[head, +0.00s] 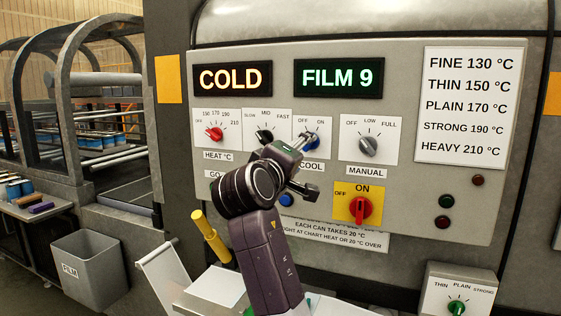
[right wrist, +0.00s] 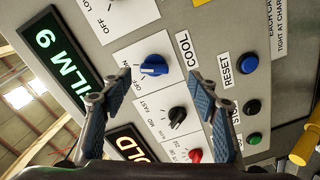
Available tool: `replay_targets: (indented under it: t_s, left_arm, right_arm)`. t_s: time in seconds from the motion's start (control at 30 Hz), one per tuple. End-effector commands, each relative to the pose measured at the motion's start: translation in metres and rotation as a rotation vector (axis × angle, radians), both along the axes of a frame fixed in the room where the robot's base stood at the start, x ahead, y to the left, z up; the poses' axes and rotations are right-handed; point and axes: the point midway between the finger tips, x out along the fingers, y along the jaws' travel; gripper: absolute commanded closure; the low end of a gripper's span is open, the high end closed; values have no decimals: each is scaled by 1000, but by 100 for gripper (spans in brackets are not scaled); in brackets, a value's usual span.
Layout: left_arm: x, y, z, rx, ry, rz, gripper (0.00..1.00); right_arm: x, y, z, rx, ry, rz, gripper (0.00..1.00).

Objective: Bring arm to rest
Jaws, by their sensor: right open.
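My right gripper (head: 307,166) is in front of the control panel (head: 412,205), its arm coming up from the bottom. It is open and hides part of the COOL switch plate. In the right wrist view its two blue-padded fingers (right wrist: 163,88) are spread, with nothing between them. The blue COOL knob (right wrist: 154,66) and a black speed knob (right wrist: 178,121) show beyond the fingers. I see no contact with the panel. My left gripper is not in view.
Beside the gripper are the red heat knob (head: 214,133), the grey MANUAL knob (head: 368,146) and the red ON/OFF switch (head: 360,208). Displays read COLD (head: 232,78) and FILM 9 (head: 339,77). A yellow handle (head: 211,237) sticks up left of the arm. A grey FILM bin (head: 90,268) stands at left.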

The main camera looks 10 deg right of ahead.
Motion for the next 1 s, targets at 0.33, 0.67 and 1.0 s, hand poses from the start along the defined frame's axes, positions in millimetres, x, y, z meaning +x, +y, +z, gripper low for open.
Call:
replay_targets:
  t_s: [0.33, 0.67, 1.0]
  left_arm:
    - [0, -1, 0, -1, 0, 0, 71]
    - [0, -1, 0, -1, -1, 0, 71]
    - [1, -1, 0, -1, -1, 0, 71]
  right_arm:
    - [-17, -33, -204, 275, 183, 40, 45]
    - [-112, -48, -395, 577, 383, 35, 45]
    - [-266, -44, -521, 848, 601, -14, 45]
